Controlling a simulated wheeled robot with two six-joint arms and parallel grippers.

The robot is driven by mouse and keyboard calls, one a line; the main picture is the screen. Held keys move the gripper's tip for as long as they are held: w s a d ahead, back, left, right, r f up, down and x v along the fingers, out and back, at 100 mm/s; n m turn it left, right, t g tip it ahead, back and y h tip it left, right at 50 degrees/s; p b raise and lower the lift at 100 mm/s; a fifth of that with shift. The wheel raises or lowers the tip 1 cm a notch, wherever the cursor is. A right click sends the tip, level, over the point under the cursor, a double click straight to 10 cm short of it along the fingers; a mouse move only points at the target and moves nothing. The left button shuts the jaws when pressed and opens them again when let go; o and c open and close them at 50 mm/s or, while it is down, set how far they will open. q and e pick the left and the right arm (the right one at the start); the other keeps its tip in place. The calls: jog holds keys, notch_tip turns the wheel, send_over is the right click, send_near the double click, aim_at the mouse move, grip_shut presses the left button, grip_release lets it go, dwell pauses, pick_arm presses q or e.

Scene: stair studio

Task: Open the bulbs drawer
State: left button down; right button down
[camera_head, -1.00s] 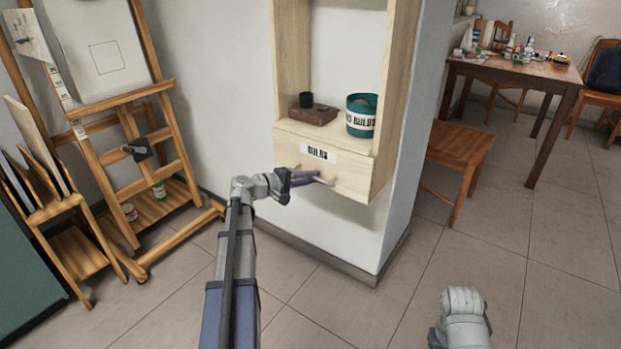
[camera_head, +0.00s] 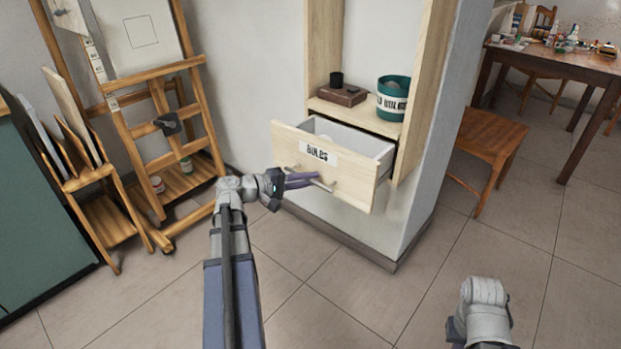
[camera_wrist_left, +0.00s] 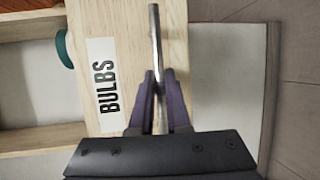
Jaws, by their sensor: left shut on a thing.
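The bulbs drawer (camera_head: 345,172) is a pale wooden drawer with a white "BULBS" label (camera_head: 318,154) on its front. It stands pulled out from the shelf unit, and its white inside shows, with a pale thing partly visible at its left end. My left gripper (camera_head: 308,179) is shut on the drawer's metal bar handle (camera_head: 322,184). In the left wrist view its purple fingers (camera_wrist_left: 160,95) close around the handle bar (camera_wrist_left: 155,40), beside the label (camera_wrist_left: 101,85). My right arm shows at the lower right of the head view; its gripper is not in view.
Above the drawer, the shelf holds a green tin (camera_head: 392,97), a brown box (camera_head: 343,95) and a small black cup (camera_head: 336,79). A wooden easel (camera_head: 176,165) stands left, a wooden chair (camera_head: 492,137) right. The tiled floor before the drawer is clear.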

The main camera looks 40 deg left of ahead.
pick_arm(q)
jog(key=c, duration=0.9)
grip_release()
jog(key=shift+p+v, duration=0.7)
jog(key=shift+v, duration=3.2)
